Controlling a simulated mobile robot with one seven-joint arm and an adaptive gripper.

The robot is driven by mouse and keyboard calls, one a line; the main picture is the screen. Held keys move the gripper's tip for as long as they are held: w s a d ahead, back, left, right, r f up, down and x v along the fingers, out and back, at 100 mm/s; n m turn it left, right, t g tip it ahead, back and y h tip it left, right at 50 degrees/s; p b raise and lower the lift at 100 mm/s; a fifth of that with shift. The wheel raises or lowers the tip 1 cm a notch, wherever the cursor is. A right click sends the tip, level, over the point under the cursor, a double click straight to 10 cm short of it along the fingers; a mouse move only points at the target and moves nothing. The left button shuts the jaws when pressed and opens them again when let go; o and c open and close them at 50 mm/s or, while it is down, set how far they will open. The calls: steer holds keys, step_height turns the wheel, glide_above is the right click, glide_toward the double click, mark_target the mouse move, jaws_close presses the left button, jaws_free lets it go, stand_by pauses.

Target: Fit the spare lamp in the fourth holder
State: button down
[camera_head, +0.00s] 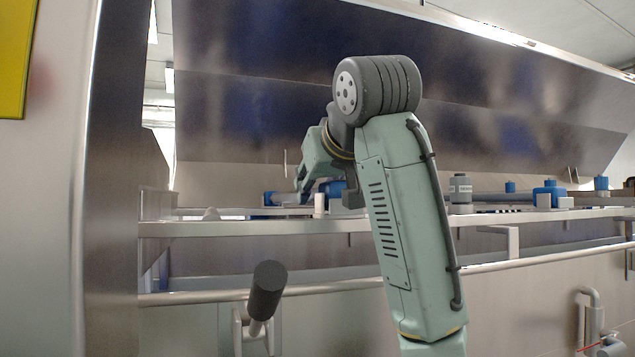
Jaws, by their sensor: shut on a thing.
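My gripper (302,191) is small and far off in the head view, pointing down at the back rail left of my forearm. It is shut on what looks like the spare lamp, a short pale tube (288,198) with a blue end at its left. The grip itself is too small to see clearly. Blue holders stand along the rail: one (547,192) is right of my arm, another (601,184) at the far right. A grey lamp tube (495,197) lies along the rail at the left of the first. My arm hides the middle of the row, so I cannot tell which holder is the fourth.
A long metal rail (220,230) crosses in front. A black-gripped lever (267,290) sticks up at the lower left. A dark sloping hood (270,60) hangs above; a metal post (100,180) borders the left.

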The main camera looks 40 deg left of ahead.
steer(key=shift+f, duration=0.25)
steer(key=c, duration=1.1)
jaws_free()
step_height(320, 180, up, 4)
glide_above(333, 190)
steer(key=d, duration=0.2)
steer(key=shift+s+a+r, duration=0.1)
steer(key=shift+a+r, duration=0.1)
steer(key=shift+a, duration=0.05)
